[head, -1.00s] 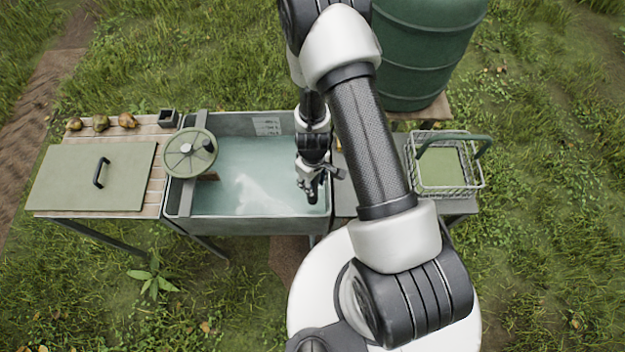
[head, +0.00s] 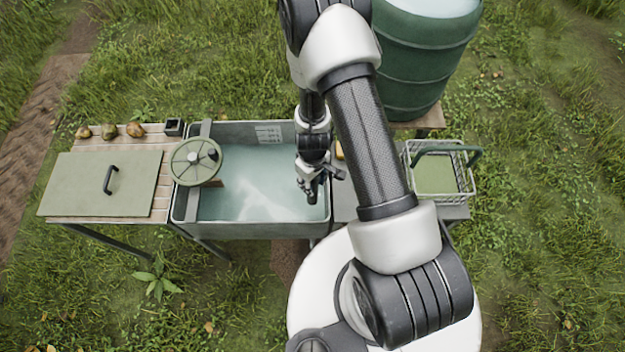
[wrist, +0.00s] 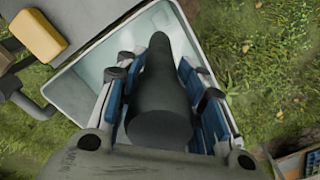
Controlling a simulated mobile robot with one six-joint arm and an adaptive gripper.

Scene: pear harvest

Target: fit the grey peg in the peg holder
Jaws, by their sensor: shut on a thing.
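My gripper (head: 311,190) hangs over the right part of the water-filled tub in the head view. In the wrist view my gripper (wrist: 165,105) is shut on the grey peg (wrist: 160,95), a dark tapered cylinder between its blue pads. The peg's far end points up the picture, over the tub's corner. A small dark square box with an open top (head: 174,127), which looks like the peg holder, stands on the slatted table left of the tub. It is well apart from my gripper.
The tub (head: 250,231) has a round wheel-like lid (head: 195,162) at its left. A green board with a handle (head: 100,184) and several pears (head: 108,131) lie on the left table. A wire basket (head: 440,192) and a green barrel (head: 420,70) are at right.

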